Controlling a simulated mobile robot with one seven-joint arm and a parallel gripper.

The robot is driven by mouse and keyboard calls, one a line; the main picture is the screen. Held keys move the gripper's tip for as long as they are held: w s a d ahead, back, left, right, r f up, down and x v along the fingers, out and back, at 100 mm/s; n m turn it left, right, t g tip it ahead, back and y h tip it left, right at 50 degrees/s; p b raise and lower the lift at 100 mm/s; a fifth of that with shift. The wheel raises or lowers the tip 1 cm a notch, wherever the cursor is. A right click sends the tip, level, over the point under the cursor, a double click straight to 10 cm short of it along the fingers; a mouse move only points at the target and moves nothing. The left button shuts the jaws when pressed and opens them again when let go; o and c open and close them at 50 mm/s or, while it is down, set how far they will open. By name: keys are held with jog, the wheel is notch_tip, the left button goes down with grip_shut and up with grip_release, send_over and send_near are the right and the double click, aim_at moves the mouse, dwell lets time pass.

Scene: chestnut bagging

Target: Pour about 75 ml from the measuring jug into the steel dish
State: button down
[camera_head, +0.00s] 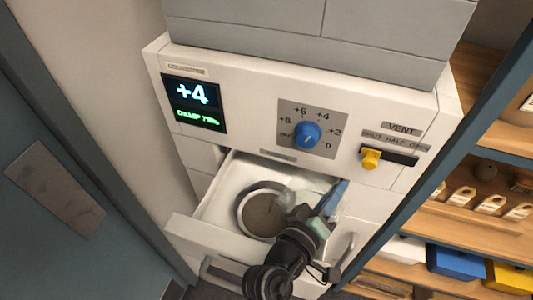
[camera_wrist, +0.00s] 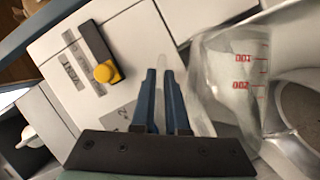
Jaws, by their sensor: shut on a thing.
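The clear measuring jug (camera_wrist: 222,75) with red markings is beside my blue gripper fingers in the wrist view, its markings upside down. It shows faintly in the head view (camera_head: 298,188), over the right side of the steel dish. My gripper (camera_wrist: 163,78) is shut on the jug, with a thin clear part between the fingertips; in the head view the blue fingers (camera_head: 335,193) are right of the dish. The round steel dish (camera_head: 242,210) sits in the open drawer and has a grey-brown inside. I cannot tell the liquid level in the jug or whether liquid is flowing.
The white drawer (camera_head: 185,228) is pulled out below a panel with a blue dial (camera_head: 307,133), a lit display (camera_head: 193,102) and a yellow vent slider (camera_head: 371,158). Shelves with bins (camera_head: 457,262) stand right; a blue-grey door panel (camera_head: 40,130) is at left.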

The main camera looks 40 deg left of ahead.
jog(key=shift+r, duration=0.1)
jog(key=r+p, duration=0.1)
jog(key=p, duration=0.1)
jog(key=d+r+m+p, duration=0.1)
jog(key=p, duration=0.1)
jog(key=shift+w, duration=0.2)
jog(key=shift+d+f+m+g+y+p, duration=0.3)
jog(key=shift+f+m+g+p, duration=0.1)
jog(key=shift+m+p, duration=0.2)
jog(key=shift+w+d+f, duration=0.1)
jog(key=shift+f, duration=0.3)
jog(key=shift+w+d+m+g+y+p, duration=0.15)
jog(key=shift+d+m+g+y+p, duration=0.2)
jog(key=shift+m+p, duration=0.65)
jog(key=shift+w+d+f+y+p, duration=0.15)
jog(key=shift+d+f+p, duration=0.15)
jog(key=shift+f+p, duration=0.25)
jog(key=shift+w+d+f+y+p, duration=0.1)
jog(key=shift+d+f+p, duration=0.25)
jog(key=shift+f, duration=0.3)
